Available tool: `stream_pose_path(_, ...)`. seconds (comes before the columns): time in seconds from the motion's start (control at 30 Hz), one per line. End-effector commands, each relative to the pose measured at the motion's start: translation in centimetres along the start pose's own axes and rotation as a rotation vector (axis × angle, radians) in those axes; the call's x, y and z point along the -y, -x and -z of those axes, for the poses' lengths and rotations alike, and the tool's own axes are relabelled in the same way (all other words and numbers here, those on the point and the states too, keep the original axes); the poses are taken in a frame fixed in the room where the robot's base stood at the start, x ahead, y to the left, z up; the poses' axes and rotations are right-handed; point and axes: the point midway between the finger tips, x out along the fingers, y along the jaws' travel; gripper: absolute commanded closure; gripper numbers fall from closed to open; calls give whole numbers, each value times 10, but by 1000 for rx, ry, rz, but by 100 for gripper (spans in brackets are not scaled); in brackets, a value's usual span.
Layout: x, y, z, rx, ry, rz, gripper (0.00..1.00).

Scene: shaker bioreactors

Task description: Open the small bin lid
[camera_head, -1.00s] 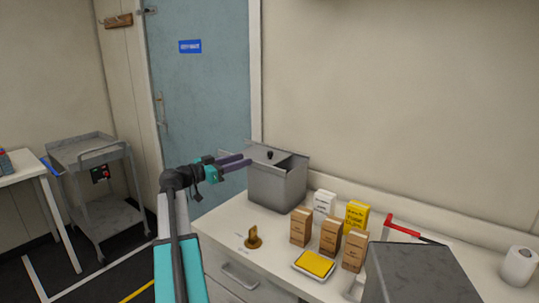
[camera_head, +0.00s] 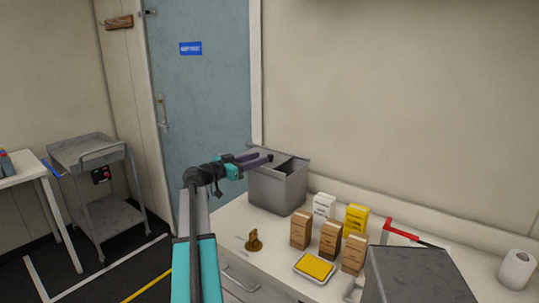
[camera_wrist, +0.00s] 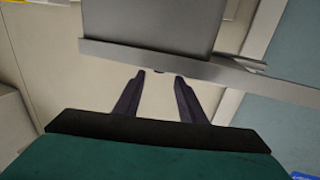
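The small grey bin (camera_head: 275,190) stands on the white counter against the wall. Its grey lid sits at the top, mostly hidden behind my gripper in the head view, and a dark gap shows at the right of the bin's top. Contact cannot be told.
Right of the bin are several brown boxes (camera_head: 301,229), a white box (camera_head: 324,208) and a yellow box (camera_head: 357,217). A yellow-topped tray (camera_head: 314,267) and a brass-coloured piece (camera_head: 254,240) lie in front. A trolley (camera_head: 92,160) stands left, before the blue door (camera_head: 200,100).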

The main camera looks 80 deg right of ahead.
Motion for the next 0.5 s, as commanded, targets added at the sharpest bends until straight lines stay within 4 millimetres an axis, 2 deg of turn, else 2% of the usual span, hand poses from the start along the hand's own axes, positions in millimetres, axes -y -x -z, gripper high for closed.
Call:
stream_pose_path(0.3,0,-46,1,1,0,-1,63)
stream_pose_path(0.5,0,-61,0,0,0,0,63)
